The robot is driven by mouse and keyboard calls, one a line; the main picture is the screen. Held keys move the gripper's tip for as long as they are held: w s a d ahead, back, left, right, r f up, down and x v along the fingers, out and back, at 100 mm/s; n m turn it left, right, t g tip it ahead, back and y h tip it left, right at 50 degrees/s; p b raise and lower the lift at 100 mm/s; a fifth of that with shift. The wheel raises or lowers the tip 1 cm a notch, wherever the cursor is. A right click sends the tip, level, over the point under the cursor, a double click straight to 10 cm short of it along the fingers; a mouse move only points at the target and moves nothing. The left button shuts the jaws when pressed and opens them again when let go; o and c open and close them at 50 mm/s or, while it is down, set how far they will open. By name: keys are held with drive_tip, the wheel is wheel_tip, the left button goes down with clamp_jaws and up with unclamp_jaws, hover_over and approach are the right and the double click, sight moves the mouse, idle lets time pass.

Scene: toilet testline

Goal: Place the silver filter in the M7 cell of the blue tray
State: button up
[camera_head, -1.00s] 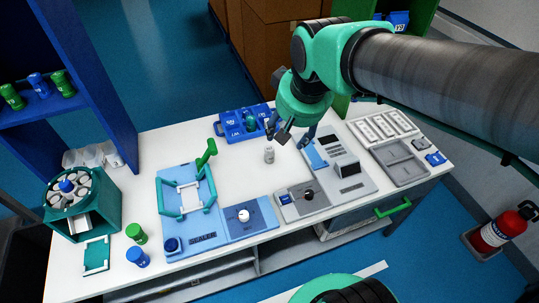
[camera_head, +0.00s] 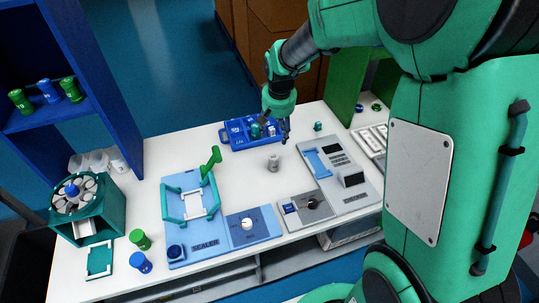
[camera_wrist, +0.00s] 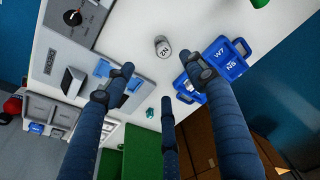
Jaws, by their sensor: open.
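A small silver-grey cylinder, likely the silver filter (camera_head: 273,162), stands upright on the white table, with a dark mark on its top in the wrist view (camera_wrist: 162,47). The blue tray (camera_head: 228,143) lies behind and left of it. In the wrist view the tray (camera_wrist: 236,67) shows white labels, one like W7 or M7 and one like N5; its other cells are partly hidden by a finger. My gripper (camera_head: 274,128) is open and empty, fingers spread (camera_wrist: 160,85), above the table near the tray's right end, apart from the cylinder.
A teal piece (camera_head: 318,126) stands on the table right of the tray. A grey device (camera_head: 340,172) stands to the right, a blue sealer (camera_head: 190,205) with a green handle to the left. Table around the cylinder is clear. A green shelf (camera_head: 345,85) rises behind.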

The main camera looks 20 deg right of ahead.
hover_over(274, 157)
drive_tip(key=s, duration=0.1)
wheel_tip(274, 157, down, 8)
drive_tip(key=shift+s+a+f+g, duration=0.2)
drive_tip(key=shift+a+f+g, duration=0.05)
drive_tip(key=shift+g, duration=0.15)
drive_tip(key=shift+f, duration=0.1)
drive_tip(key=shift+w+d+f+b, duration=0.15)
drive_tip(key=shift+f+b, duration=0.1)
drive_tip(key=shift+f, duration=1.15)
drive_tip(key=shift+w+a+f+b, duration=0.1)
drive_tip(key=shift+w+f+b, duration=0.15)
drive_tip(key=shift+f, duration=1.15)
drive_tip(key=shift+w+d+f+b, duration=0.1)
drive_tip(key=shift+f+b, duration=0.15)
drive_tip(key=shift+f, duration=1.15)
drive_tip(key=shift+w+f+b, duration=0.15)
drive_tip(key=shift+f+b, duration=0.25)
drive_tip(key=shift+f, duration=0.9)
drive_tip(key=shift+w+f+b, duration=0.15)
drive_tip(key=shift+f+b, duration=0.25)
drive_tip(key=shift+f, duration=0.9)
drive_tip(key=shift+c, duration=0.5)
drive_tip(key=c, duration=1.3)
